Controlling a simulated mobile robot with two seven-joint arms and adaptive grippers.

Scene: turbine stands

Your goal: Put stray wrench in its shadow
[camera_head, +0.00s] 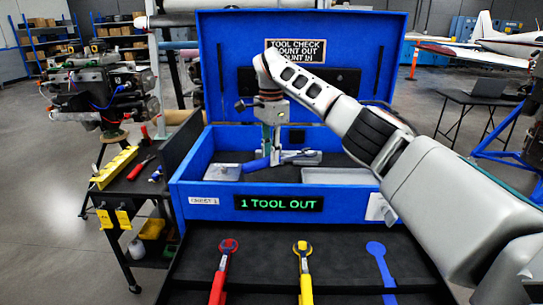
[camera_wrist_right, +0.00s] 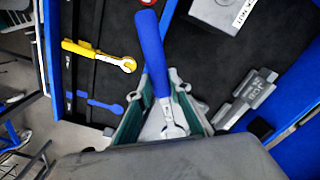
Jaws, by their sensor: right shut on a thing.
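A wrench with a blue handle (camera_head: 256,164) is in the upper tray of the blue tool chest (camera_head: 215,211). My right gripper (camera_head: 271,158) points down into that tray and is shut on the wrench. In the right wrist view the blue handle (camera_wrist_right: 151,50) runs up between the fingers (camera_wrist_right: 160,105), with its metal head close to the palm. A blue wrench-shaped shadow (camera_head: 381,263) lies bare at the right of the black drawer, beside a yellow wrench (camera_head: 303,268) and a red wrench (camera_head: 222,270). The shadow also shows in the right wrist view (camera_wrist_right: 98,104). My left gripper is out of view.
A grey metal tool (camera_wrist_right: 247,99) and a grey box (camera_wrist_right: 222,12) lie in the tray near the wrench. A flat grey tray (camera_head: 335,176) is at its right. The chest's raised lid (camera_head: 235,50) stands behind. A sign reads "1 TOOL OUT" (camera_head: 279,203).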

